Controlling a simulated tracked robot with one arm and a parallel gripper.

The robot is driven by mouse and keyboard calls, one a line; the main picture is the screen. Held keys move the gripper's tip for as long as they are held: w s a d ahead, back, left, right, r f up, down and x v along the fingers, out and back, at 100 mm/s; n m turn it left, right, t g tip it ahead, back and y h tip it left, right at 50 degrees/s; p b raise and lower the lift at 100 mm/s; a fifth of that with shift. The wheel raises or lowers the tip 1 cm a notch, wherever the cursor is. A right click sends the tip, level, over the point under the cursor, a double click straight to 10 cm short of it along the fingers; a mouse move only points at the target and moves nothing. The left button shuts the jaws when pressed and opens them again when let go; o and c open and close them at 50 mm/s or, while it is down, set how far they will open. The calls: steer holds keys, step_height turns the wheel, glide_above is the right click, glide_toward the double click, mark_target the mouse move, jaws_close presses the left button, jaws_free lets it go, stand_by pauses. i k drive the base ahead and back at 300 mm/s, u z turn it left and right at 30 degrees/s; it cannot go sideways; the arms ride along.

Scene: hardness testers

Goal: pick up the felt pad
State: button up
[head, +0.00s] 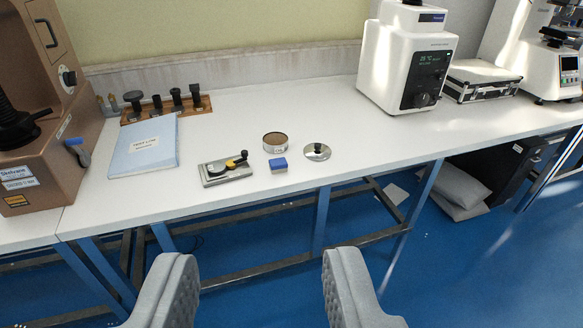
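A small blue block (278,164), which looks like the felt pad, lies near the front edge of the white bench. It is just in front of a round tin (275,142) and between a grey metal plate device (226,171) and a shiny round disc (317,151). My gripper (258,256) is open and empty, its two grey fingers wide apart at the bottom of the view. It is short of the bench, with floor showing between the fingers, and the blue block is beyond it. Nothing hides the block.
A brown tester (40,110) stands at the left. A blue-and-white folder (146,147) and a wooden rack with dark pieces (167,106) lie beside it. A white machine (405,60) and a silver case (481,80) stand to the right. The bench's front edge and frame lie before me.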

mark_target(279, 165)
steer(key=z, duration=0.05)
steer(key=i, duration=1)
steer(key=u, duration=0.05)
